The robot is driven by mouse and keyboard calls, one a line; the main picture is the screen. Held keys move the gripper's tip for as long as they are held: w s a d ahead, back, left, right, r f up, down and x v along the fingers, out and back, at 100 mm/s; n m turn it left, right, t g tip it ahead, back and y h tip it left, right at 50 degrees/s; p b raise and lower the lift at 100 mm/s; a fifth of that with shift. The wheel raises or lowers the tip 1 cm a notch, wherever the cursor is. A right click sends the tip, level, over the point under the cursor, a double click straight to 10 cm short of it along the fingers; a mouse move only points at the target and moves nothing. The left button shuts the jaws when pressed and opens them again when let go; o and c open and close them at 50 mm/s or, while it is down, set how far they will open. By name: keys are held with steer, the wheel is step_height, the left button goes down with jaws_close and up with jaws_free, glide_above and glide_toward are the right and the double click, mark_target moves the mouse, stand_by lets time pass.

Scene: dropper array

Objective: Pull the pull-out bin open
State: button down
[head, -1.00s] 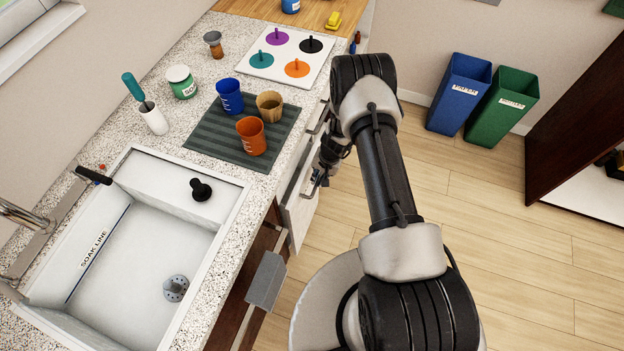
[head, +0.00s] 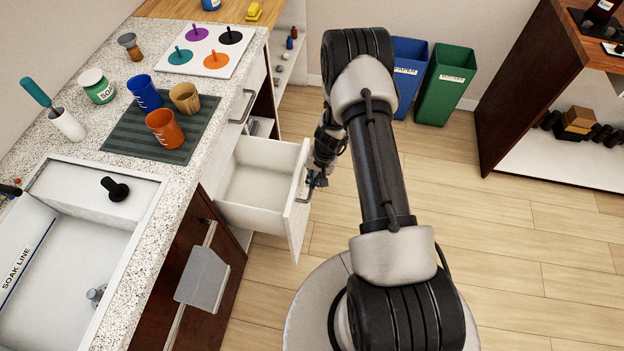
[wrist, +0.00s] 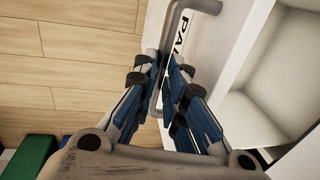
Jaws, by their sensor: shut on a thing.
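The white pull-out bin (head: 258,182) stands well out from the counter front in the head view, and its inside looks empty. Its front panel (head: 297,215) faces right. My gripper (head: 316,181) is at the outer side of this panel, shut on the metal bar handle. In the wrist view my blue-padded fingers (wrist: 168,82) close around the grey handle (wrist: 176,22), beside a partly hidden label on the panel. The bin's empty inside (wrist: 285,75) also shows at the right there.
A grey flap (head: 203,278) juts from the dark cabinet nearer me. A closed drawer handle (head: 243,106) is above the bin. Blue (head: 408,60) and green (head: 446,85) waste bins stand behind my arm. The wooden floor (head: 500,240) on the right is clear.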

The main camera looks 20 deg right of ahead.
steer(key=c, duration=1.6)
jaws_free()
steer(key=shift+c, duration=0.2)
step_height(320, 180, up, 12)
steer(key=s+d, duration=0.1)
steer(key=shift+s+d, duration=0.2)
steer(key=shift+d, duration=0.2)
steer(key=shift+f, duration=0.1)
